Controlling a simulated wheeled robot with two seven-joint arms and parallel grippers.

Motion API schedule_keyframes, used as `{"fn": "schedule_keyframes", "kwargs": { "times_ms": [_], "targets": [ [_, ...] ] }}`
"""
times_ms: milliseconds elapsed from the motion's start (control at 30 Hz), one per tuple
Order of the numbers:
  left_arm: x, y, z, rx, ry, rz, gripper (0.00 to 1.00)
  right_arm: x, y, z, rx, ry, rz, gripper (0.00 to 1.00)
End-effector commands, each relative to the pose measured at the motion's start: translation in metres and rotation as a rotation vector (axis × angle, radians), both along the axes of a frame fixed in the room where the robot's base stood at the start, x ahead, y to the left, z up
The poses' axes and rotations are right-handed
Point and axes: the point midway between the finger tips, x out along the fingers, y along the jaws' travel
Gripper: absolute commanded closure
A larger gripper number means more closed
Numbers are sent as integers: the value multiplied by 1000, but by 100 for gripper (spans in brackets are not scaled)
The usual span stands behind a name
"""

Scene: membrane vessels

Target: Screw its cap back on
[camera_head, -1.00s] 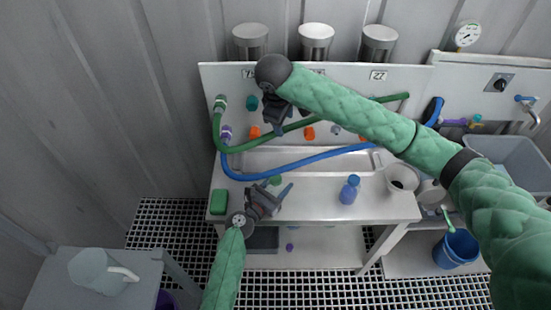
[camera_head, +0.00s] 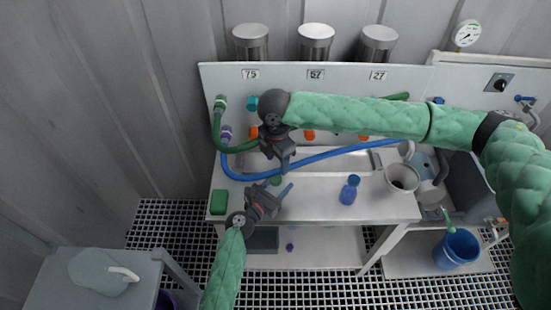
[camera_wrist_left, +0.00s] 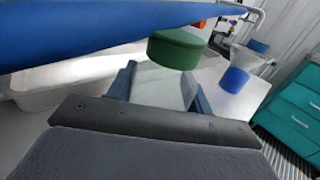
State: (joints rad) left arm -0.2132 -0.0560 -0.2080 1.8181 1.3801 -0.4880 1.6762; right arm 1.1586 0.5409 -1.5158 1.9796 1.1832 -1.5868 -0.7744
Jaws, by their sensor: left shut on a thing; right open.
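A round green cap (camera_wrist_left: 174,49) shows at the blue fingertips of my left gripper (camera_wrist_left: 164,72) in the left wrist view. In the head view the cap (camera_head: 275,181) is a small green patch at that gripper (camera_head: 275,188), which is shut on it above the bench front. Their exact contact is partly hidden. My right gripper (camera_head: 283,165) is open, pointing down above the cap, near the blue hose. Its fingertips are small and partly dark. A blue bottle (camera_head: 348,192) stands upright on the bench to the right, apart from both grippers.
The green hose (camera_head: 231,148) and blue hose (camera_head: 305,163) cross in front of the panel. A green block (camera_head: 218,203) lies at the bench's left end. A funnel-like vessel (camera_head: 402,178) stands at the right. Bench space left of the bottle is clear.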

Motion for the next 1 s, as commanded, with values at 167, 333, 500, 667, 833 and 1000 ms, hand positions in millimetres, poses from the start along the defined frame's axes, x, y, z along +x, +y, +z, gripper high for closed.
{"fn": "schedule_keyframes", "kwargs": {
  "times_ms": [167, 333, 500, 667, 833, 1000],
  "targets": [
    [0, 0, 0, 0, 0, 0, 100, 0, 5, 0, 23, 0, 118, 47],
    [0, 0, 0, 0, 0, 0, 100, 0, 5, 0, 23, -1, 153, 47],
    [0, 0, 0, 0, 0, 0, 100, 0, 4, 0, 23, -1, 154, 47],
    [0, 0, 0, 0, 0, 0, 100, 0, 4, -1, 23, 0, 153, 47],
    [0, 0, 0, 0, 0, 0, 100, 0, 4, -14, 22, 2, 152, 47],
    [0, 0, 0, 0, 0, 0, 100, 1, 4, -37, 21, 0, 151, 47]
  ]
}}
